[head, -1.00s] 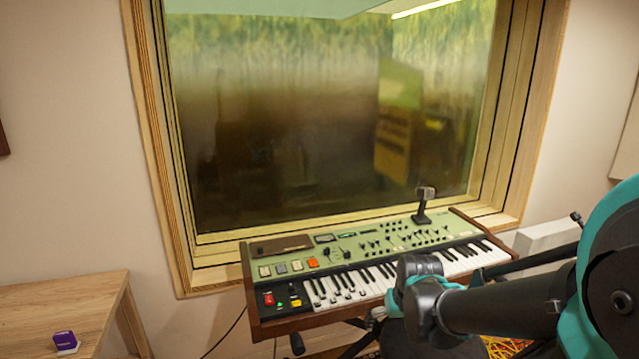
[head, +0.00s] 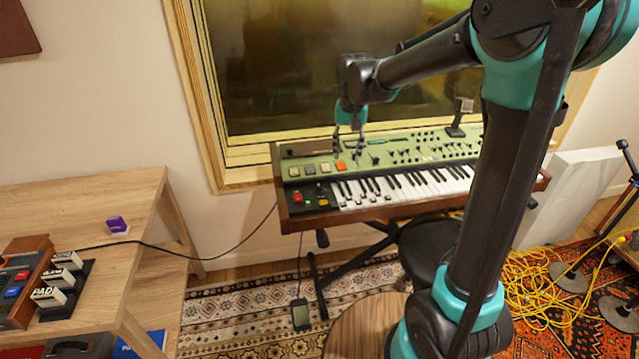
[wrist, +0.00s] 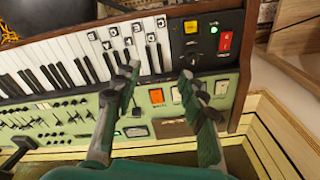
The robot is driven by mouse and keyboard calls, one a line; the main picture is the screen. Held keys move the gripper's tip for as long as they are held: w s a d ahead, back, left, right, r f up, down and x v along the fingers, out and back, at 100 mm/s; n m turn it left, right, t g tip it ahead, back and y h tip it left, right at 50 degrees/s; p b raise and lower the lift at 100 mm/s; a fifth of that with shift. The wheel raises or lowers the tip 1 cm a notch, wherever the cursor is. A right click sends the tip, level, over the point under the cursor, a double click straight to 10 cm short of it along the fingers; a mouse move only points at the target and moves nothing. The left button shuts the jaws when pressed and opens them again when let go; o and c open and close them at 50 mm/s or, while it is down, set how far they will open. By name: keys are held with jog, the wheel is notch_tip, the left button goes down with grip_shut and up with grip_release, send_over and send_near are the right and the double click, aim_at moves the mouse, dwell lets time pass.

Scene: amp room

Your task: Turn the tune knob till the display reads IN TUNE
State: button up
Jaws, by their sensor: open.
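The green-panelled keyboard synthesizer (head: 400,205) stands under the window. My gripper (head: 348,154) hangs over the left part of its panel. In the wrist view my gripper (wrist: 159,75) is open and empty, its two fingers apart above the panel and keys. A dark knob (wrist: 136,112) shows between the fingers, nearer the left one; I cannot read its label. A small pale meter (wrist: 136,131) lies just below it in that view. The display's text cannot be read; part of the panel is hidden behind the left finger.
A wooden desk (head: 100,200) is at left, a black stool (head: 428,240) in front.

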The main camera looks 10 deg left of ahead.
jog(key=r, duration=0.2)
send_over(319, 186)
jog(key=d, duration=0.1)
jog(key=a+g, duration=0.1)
notch_tip(319, 186, down, 18)
jog(key=shift+s+r, duration=0.1)
jog(key=shift+r, duration=0.15)
grip_shut()
